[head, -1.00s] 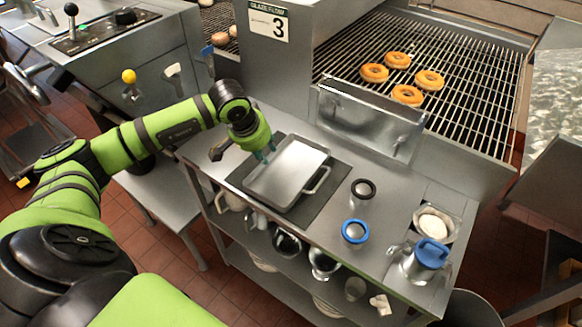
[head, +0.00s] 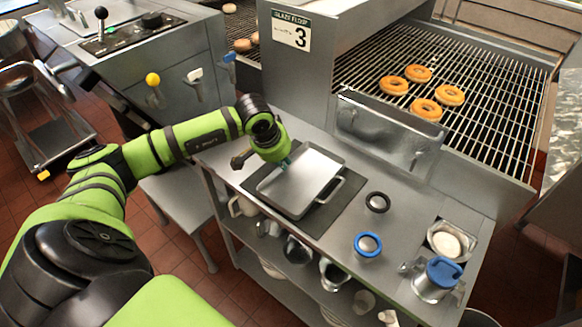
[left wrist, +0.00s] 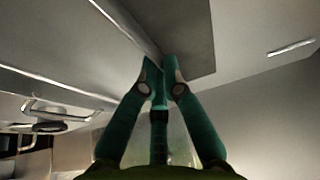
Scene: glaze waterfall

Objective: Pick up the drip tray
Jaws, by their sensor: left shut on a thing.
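The drip tray (head: 303,182) is a shallow silver metal pan with a loop handle on its right side. It sits at a dark mat (head: 341,213) on the steel cart; I cannot tell whether it is lifted clear of the mat. My left gripper (head: 285,164) is at the tray's upper left edge, shut on its rim. In the left wrist view the teal fingers (left wrist: 160,82) come together at the tray's wall (left wrist: 130,28). My right gripper is not in view.
A black-rimmed cup (head: 377,202), a blue-rimmed cup (head: 368,245) and a blue-lidded metal pitcher (head: 437,279) stand right of the mat. A metal trough (head: 386,131) hangs behind, below a conveyor grid (head: 470,80) with several doughnuts. Pitchers and cups fill the lower shelf.

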